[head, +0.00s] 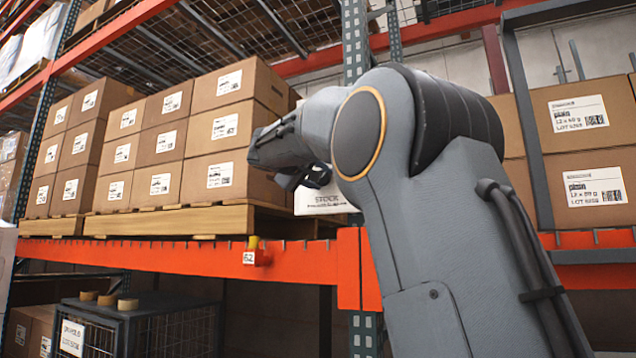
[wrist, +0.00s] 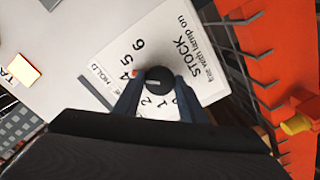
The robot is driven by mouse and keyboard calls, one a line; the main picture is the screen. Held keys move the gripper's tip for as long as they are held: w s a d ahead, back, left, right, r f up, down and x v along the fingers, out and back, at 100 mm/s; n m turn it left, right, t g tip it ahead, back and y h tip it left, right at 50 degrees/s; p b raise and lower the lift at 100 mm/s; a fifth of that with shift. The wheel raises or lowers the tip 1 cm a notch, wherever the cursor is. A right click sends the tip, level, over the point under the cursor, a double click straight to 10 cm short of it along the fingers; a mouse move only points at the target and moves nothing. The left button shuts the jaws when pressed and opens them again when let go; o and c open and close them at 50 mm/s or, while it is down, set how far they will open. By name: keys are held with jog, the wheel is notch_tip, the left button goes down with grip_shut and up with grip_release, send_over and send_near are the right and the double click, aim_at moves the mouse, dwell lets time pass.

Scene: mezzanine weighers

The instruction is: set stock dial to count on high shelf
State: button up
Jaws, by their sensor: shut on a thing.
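The stock dial's black knob (wrist: 159,80) sits on a white panel (wrist: 183,25) marked STOCK, HOLD and "Bar with lamp on". Its figures 6, 5, 4, 2, 1 and 0 can be read; my left finger covers the place between 4 and 2. A small red mark shows at the knob's left, near the 4. My gripper (wrist: 158,88) is shut on the knob, one finger on each side. In the head view the panel (head: 322,203) shows low behind my gripper (head: 300,180), and the knob is hidden. Stacked brown boxes (head: 212,128) stand on a pallet (head: 170,220) on the high shelf.
An orange shelf beam (head: 190,259) runs below the pallet and carries a small red fitting with a yellow top (head: 254,251). A wire cage (head: 135,325) stands below. More labelled boxes (head: 580,120) are at right. A lit pale-yellow square (wrist: 23,69) shows at left in the wrist view.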

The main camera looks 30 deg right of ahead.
jog(key=shift+r+n, duration=0.1)
jog(key=shift+n, duration=1)
jog(key=shift+b, duration=0.3)
jog(key=o, duration=1)
jog(key=b+v, duration=0.3)
jog(key=v, duration=0.4)
jog(key=shift+s+a+b, duration=0.3)
jog(key=shift+b, duration=0.1)
